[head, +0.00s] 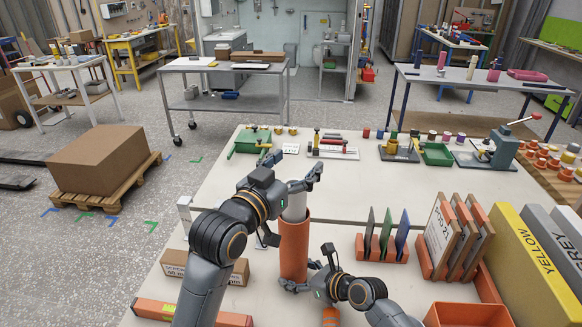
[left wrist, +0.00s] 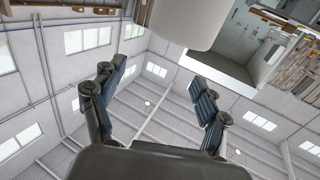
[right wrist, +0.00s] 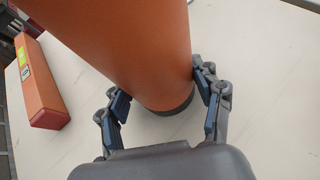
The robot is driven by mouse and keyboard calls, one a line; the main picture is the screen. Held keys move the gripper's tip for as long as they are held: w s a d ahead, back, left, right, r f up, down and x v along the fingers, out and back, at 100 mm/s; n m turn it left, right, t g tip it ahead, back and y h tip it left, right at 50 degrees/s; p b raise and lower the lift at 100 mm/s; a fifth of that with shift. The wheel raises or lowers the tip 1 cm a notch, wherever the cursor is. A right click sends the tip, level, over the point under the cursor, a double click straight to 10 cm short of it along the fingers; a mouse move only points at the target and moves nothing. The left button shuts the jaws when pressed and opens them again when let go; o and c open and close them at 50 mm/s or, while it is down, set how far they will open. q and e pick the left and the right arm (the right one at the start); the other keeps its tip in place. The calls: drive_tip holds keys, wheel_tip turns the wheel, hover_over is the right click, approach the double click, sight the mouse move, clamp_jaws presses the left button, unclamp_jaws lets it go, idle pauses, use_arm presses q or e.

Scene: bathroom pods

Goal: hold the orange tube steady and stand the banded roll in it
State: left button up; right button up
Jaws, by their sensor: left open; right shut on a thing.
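The orange tube (head: 293,252) stands upright on the near bench, and its wall fills the top of the right wrist view (right wrist: 125,40). My right gripper (head: 306,268) is shut around its lower part, with one finger on each side in the right wrist view (right wrist: 165,90). The pale roll (head: 295,208) stands upright in the tube's mouth, its upper part showing above the rim. I cannot make out its band. My left gripper (head: 296,203) is open beside the roll. In the left wrist view its fingers (left wrist: 163,72) are spread and empty, with the roll's pale end (left wrist: 185,22) beyond them.
An orange rack with upright panels (head: 382,248), binders (head: 535,255) and an orange bin (head: 466,314) stand to the right. The far bench's middle (head: 345,190) is clear.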

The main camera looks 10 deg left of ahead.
use_arm(q)
drive_tip(key=v, duration=1.2)
idle(0.3)
use_arm(e)
drive_tip(key=o, duration=1.2)
